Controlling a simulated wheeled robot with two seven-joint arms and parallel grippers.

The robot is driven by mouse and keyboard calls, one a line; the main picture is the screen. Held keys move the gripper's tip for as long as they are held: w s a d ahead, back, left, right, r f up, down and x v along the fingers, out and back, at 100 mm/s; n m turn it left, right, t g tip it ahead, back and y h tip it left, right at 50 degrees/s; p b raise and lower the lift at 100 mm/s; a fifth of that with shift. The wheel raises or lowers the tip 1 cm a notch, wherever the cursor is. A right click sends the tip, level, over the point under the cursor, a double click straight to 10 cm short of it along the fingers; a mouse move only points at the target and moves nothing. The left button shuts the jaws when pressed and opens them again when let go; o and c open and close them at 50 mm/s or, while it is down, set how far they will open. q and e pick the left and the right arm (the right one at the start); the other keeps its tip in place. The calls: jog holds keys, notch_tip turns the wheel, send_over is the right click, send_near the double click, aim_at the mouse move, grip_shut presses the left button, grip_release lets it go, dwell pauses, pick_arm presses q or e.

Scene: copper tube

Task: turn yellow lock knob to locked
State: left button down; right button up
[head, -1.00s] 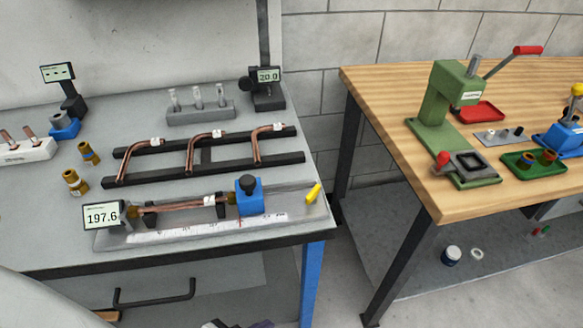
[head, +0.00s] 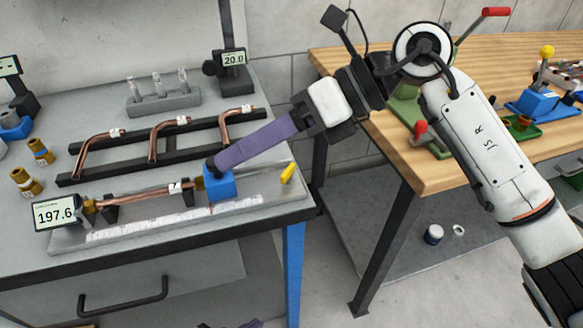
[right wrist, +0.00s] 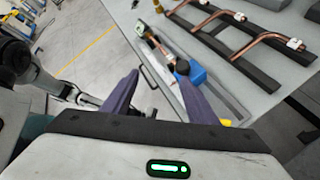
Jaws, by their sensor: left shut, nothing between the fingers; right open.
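The yellow lock knob (head: 287,173) is a small tilted lever at the right end of the grey measuring fixture (head: 75,240). A little of the yellow knob shows in the right wrist view (right wrist: 226,122), partly behind a finger. My right gripper (head: 216,163) is open. Its purple fingers reach over the blue block (head: 221,187), left of the yellow knob and apart from it. In the right wrist view the black knob (right wrist: 182,67) on the blue block is by one fingertip. My left gripper (head: 230,324) is shut and empty at the bottom edge, mostly cut off.
A copper tube (head: 150,197) lies in the fixture, beside a display (head: 55,214) reading 197.6. Bent copper tubes rest on a black rack (head: 120,165) behind. A wooden bench (head: 440,175) stands to the right, across a gap.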

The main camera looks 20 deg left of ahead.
aim_at(288, 169)
jog(key=w+d+t+h, duration=0.5)
jog(key=w+d+h, duration=0.1)
jog(key=w+d, duration=0.1)
jog(key=shift+n, duration=0.4)
jog(key=x, duration=0.8)
jog(key=shift+s+f, duration=0.2)
jog(key=shift+f, duration=0.2)
pick_arm(q)
jog(key=shift+a+f, duration=0.1)
jog(key=shift+f, duration=0.25)
pick_arm(e)
jog(key=shift+a+f, duration=0.2)
jog(key=shift+f, duration=0.15)
jog(key=shift+c, duration=0.4)
jog(key=c, duration=1)
